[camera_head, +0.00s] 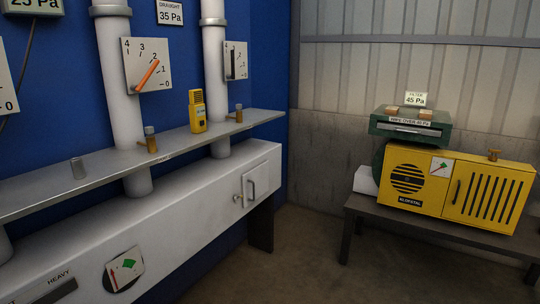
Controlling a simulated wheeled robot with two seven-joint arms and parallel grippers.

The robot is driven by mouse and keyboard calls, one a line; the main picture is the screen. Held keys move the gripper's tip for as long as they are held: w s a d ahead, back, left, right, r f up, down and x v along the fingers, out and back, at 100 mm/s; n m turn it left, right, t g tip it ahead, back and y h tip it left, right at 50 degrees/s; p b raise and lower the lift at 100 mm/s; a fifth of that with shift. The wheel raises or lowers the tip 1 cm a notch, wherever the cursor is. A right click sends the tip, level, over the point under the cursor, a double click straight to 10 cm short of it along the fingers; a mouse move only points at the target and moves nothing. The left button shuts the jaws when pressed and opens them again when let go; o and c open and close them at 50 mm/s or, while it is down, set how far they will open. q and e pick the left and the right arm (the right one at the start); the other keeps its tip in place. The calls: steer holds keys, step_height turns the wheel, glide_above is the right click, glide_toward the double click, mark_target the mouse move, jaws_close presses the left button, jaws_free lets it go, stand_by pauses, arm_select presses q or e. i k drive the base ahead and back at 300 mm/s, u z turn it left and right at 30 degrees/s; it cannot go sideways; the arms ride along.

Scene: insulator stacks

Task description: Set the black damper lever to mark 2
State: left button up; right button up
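The black damper lever (233,64) is on a white scale plate (241,48) on the right-hand white pipe, seen at a steep angle. It looks close to upright. The plate's numbers are mostly too small or foreshortened to read, so I cannot tell which mark it points to. An orange lever (148,74) on a larger plate (130,55) on the pipe to the left points up and right, close to mark 2. Neither of my grippers is in view.
A white duct (150,220) lies beneath. At right, a dark bench (400,222) holds a yellow unit (450,188). The floor between is clear.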

mark_target(232, 76)
steer(key=z, duration=0.9)
steer(key=i, duration=3.55)
steer(key=u, duration=1.1)
